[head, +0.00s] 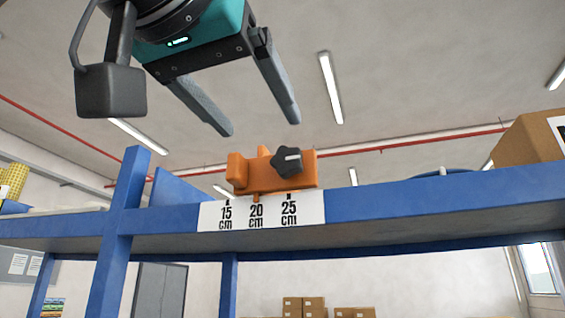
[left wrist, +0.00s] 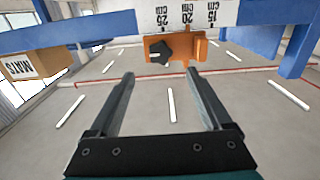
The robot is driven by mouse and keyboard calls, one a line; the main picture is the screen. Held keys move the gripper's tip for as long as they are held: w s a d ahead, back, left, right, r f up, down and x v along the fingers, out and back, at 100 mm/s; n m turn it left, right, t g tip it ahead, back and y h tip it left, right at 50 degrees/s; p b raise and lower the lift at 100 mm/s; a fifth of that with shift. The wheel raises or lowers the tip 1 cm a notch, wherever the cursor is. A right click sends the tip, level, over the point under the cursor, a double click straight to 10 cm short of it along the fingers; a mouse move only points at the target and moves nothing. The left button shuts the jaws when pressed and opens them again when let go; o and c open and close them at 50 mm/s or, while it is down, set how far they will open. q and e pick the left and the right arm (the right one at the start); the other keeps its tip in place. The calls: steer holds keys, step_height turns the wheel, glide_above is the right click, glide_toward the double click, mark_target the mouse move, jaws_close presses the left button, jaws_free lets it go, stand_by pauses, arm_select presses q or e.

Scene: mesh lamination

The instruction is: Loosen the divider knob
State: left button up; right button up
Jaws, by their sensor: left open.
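The divider knob (head: 287,161) is a dark, lobed knob with a white mark, on the front of an orange divider clamp (head: 240,172). The clamp sits on the blue shelf beam above a white scale label (head: 257,214) reading 15, 20 and 25 cm. My left gripper (head: 255,128) is open and empty, above the clamp and apart from it. In the left wrist view the knob (left wrist: 159,51) and clamp (left wrist: 191,46) lie beyond the open fingertips (left wrist: 160,75), with the knob roughly between their lines. My right gripper is in neither view.
The blue shelf beam (head: 400,203) runs across the view, with a blue upright (head: 120,220) left of the label. A cardboard box (head: 530,140) stands on the shelf at right; it also shows in the left wrist view (left wrist: 35,62). The space around the knob's front looks clear.

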mark_target(285, 160)
arm_select(q)
steer(key=p+x, duration=0.1)
steer(key=x, duration=0.8)
steer(key=shift+w+p, duration=0.2)
steer(key=shift+p, duration=0.1)
steer(key=shift+w+d, duration=0.15)
steer(key=shift+w, duration=0.15)
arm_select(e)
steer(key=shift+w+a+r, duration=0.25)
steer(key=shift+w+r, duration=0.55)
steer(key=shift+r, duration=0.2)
arm_select(q)
steer(key=shift+c, duration=0.2)
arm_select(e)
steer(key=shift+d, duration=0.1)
arm_select(q)
jaws_close()
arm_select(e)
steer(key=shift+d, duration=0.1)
